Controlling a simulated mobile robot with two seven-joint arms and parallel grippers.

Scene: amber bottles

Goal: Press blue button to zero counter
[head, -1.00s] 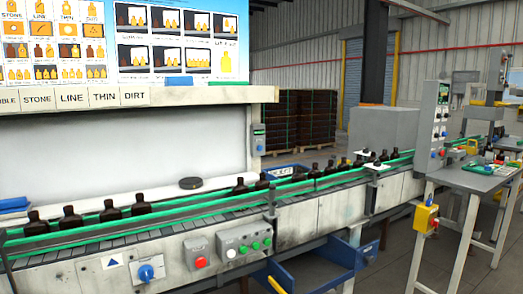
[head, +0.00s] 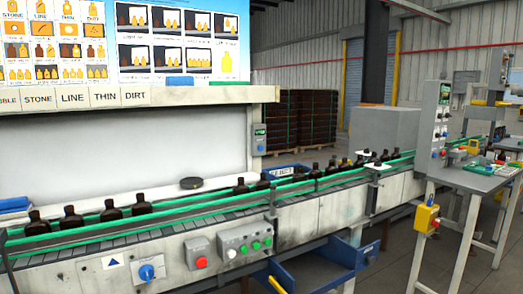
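A small grey box (head: 259,139) with a dark display is fixed to the post at the right end of the white backboard. A small blue button (head: 260,148) appears on its lower part. Another blue button (head: 435,153) shows low on the tall grey control panel (head: 441,125) at the right. A larger blue rotary knob (head: 147,273) sits on the conveyor's front at lower left. The digits of any counter are too small to read. Neither of my grippers is in view.
Amber bottles (head: 74,219) stand in groups on the green-railed conveyor (head: 180,213). A red button (head: 201,262) and a white and green button box (head: 245,243) are on its front. A blue chute (head: 325,262) juts out below. A grey table (head: 470,178) stands right.

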